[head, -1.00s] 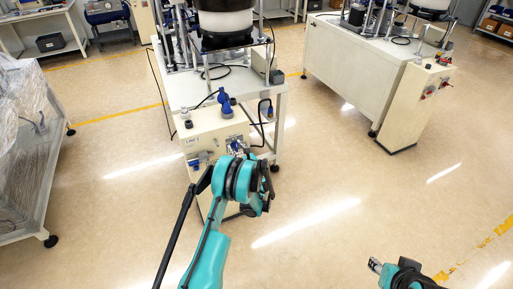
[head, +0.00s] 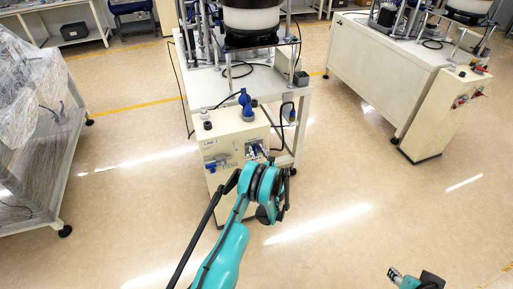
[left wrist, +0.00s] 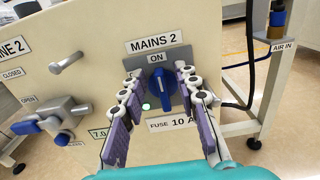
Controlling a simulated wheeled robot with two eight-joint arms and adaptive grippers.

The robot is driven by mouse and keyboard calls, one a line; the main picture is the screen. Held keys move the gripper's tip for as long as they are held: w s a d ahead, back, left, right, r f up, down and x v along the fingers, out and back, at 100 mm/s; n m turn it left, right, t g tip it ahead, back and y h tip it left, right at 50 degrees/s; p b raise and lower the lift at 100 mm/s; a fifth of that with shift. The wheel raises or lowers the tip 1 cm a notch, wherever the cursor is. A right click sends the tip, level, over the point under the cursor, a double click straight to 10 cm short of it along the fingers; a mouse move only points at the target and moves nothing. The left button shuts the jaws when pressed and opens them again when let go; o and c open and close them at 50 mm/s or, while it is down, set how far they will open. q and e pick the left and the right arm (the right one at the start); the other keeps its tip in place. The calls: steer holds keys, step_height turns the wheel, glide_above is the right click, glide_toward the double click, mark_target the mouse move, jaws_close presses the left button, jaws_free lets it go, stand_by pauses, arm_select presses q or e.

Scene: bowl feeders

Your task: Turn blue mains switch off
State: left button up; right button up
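The blue mains switch (left wrist: 160,84) sits on a grey plate under a "MAINS 2" label in the left wrist view. Its handle stands upright, towards the "ON" label (left wrist: 156,58). A pale green lamp (left wrist: 146,106) shows at its lower left. My left gripper (left wrist: 158,76) is open, with one purple-padded finger on each side of the switch. Whether either pad touches it I cannot tell. In the head view my left gripper (head: 258,153) is at the front of the cream control box (head: 228,135). My right gripper (head: 394,273) is low at the right, partly visible, far from the box.
A blue-handled valve (left wrist: 42,124) with "OPEN" and "CLOSED" labels is left of the switch. A metal peg (left wrist: 66,63) sticks out above it. A dark hose hangs beside the box at right. A second machine (head: 380,70) stands at the right; open floor lies between.

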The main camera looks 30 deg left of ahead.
arm_select(q)
steer(key=shift+s+d+r, duration=0.1)
steer(key=shift+r, duration=0.05)
jaws_close()
steer(key=shift+n, duration=0.3)
steer(key=shift+s+a+n, duration=0.15)
steer(key=shift+n, duration=0.45)
steer(key=shift+s+a+n, duration=0.1)
steer(key=shift+n, duration=0.5)
steer(key=n, duration=0.5)
steer(key=s+f+n, duration=0.1)
steer(key=n, duration=0.4)
steer(key=a+f+n, duration=0.1)
steer(key=n, duration=0.3)
steer(key=shift+s+a+f+n, duration=0.1)
steer(key=shift+s+f+n, duration=0.15)
steer(key=shift+n, duration=0.15)
